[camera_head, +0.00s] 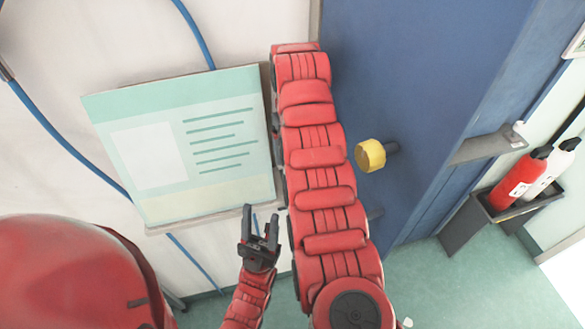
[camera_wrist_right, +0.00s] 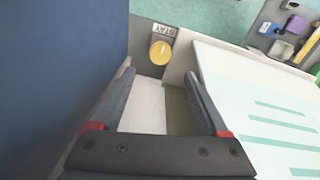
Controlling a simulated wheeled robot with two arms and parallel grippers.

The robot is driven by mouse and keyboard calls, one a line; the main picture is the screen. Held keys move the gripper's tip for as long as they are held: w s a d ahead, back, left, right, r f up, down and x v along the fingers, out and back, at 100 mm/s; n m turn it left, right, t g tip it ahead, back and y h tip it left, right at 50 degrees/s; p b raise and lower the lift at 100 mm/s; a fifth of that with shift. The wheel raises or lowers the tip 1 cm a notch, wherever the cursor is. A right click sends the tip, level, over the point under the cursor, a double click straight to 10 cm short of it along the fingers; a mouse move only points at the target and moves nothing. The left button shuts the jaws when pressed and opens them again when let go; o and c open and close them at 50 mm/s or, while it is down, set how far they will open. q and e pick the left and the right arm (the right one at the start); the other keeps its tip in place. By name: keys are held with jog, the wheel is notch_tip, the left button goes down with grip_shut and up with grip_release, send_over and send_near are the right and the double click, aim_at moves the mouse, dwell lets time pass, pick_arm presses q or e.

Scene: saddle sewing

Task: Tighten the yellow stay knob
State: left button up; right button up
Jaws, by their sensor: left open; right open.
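In the right wrist view a round yellow knob (camera_wrist_right: 160,52) sits on a grey plate below a label reading STAY (camera_wrist_right: 164,30). My right gripper (camera_wrist_right: 160,75) is open and empty, and the knob shows beyond the gap between its fingertips, apart from them. In the head view a yellow knob (camera_head: 370,155) stands out on a dark stem from the blue panel; I cannot tell whether it is the same knob. My left gripper (camera_head: 259,226) is open and empty, below the printed board's lower right corner. My right gripper is not visible in the head view.
A printed board (camera_head: 225,145) on the white wall shows also in the right wrist view (camera_wrist_right: 250,85). My red arm crosses between it and the blue panel (camera_head: 425,60). A red extinguisher (camera_head: 520,180) stands in a grey holder at right. Blue cables run along the wall.

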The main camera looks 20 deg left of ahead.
notch_tip(320, 180, down, 8)
jog(key=shift+r+p, duration=0.15)
jog(key=shift+p, duration=1.1)
jog(key=shift+f, duration=0.45)
grip_shut()
